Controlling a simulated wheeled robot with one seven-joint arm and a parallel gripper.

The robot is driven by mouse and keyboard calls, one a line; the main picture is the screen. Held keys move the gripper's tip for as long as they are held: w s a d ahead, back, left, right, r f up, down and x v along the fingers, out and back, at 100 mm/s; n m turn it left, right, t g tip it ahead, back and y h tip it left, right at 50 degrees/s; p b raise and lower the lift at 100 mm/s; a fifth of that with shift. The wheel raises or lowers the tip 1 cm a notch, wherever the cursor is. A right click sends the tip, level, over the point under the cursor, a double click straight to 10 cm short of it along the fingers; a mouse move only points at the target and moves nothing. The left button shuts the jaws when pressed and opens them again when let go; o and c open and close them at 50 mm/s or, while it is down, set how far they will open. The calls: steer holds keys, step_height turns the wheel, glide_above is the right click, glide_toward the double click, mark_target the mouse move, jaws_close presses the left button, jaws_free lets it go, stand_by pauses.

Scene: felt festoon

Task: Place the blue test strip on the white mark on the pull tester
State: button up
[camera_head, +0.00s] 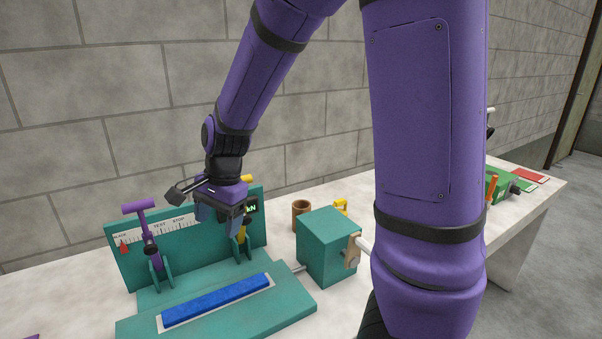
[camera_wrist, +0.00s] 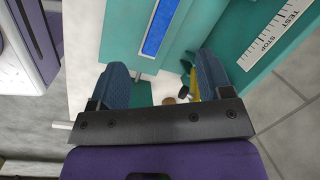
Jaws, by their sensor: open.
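The blue test strip (camera_head: 216,297) lies flat on the teal pull tester (camera_head: 285,306), and the white mark (camera_head: 165,321) shows as a pale border around it. The strip looks lined up with the mark, with nothing holding it. In the wrist view the strip (camera_wrist: 160,28) is partly cut off by the top edge. My gripper (camera_head: 219,217) is above and behind the strip, in front of the tester's upright scale panel. Its two blue-grey fingers (camera_wrist: 163,63) are apart with nothing held between them.
A purple-handled lever (camera_head: 148,235) stands left on the tester, and a yellow lever (camera_head: 240,245) is close to my gripper. A teal box (camera_head: 328,246) with a shaft and a brown cup (camera_head: 301,213) are to the right. A green device (camera_head: 500,185) sits farther right.

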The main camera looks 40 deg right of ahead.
steer(key=s+d+r+n+t+h, duration=0.1)
steer(key=s+d+r+n+t, duration=0.1)
steer(key=s+r+n, duration=0.4)
steer(key=s+d+r+n+t+h, duration=0.1)
steer(key=s+d+r+n+t, duration=0.1)
steer(key=s+r+n, duration=0.5)
steer(key=s+d+r, duration=0.1)
steer(key=s+r, duration=0.1)
steer(key=s, duration=0.4)
steer(key=shift+s+d+r, duration=0.2)
steer(key=shift+s, duration=0.15)
